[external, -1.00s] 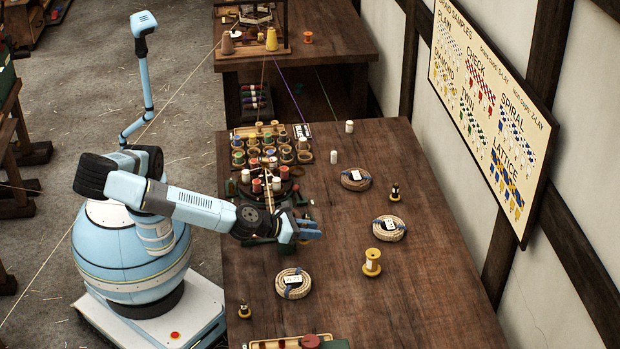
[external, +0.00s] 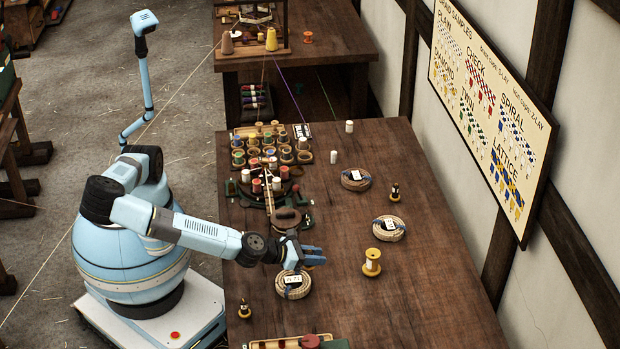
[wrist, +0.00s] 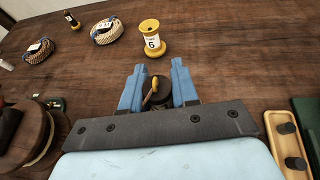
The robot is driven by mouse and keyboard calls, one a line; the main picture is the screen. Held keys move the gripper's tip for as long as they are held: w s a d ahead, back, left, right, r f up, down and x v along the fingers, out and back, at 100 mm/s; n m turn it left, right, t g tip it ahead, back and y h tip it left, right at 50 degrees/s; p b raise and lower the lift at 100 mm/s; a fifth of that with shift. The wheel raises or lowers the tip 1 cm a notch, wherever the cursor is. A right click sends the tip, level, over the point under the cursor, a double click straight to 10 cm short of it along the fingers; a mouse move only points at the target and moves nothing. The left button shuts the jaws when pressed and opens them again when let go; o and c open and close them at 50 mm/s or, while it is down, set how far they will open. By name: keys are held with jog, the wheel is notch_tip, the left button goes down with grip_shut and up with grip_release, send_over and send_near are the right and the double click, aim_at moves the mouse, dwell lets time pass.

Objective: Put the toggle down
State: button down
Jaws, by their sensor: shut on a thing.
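My gripper (external: 314,256) is low over the worktable, near the front rope coil, and its blue fingers show in the wrist view (wrist: 156,88). The fingers are shut on a small dark piece with a tan-yellow part, which I take to be the toggle (wrist: 152,93). It is partly hidden by the fingers and too small to make out in the external view. I cannot tell whether it touches the table (external: 350,315).
A labelled rope coil (external: 293,285) lies close to my gripper. A yellow spool (external: 372,262) stands to the right, with another coil (external: 388,229) behind it. A turntable-like stand (wrist: 22,135) is at left, a tray (wrist: 288,140) at right. The table's front right is clear.

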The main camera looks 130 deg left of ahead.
jog(key=w+f, duration=0.2)
jog(key=w, duration=0.1)
jog(key=w+f, duration=0.6)
jog(key=w, duration=0.1)
jog(key=shift+a, duration=0.25)
jog(key=shift+f, duration=1.65)
jog(key=c, duration=0.8)
grip_release()
jog(key=shift+c, duration=0.2)
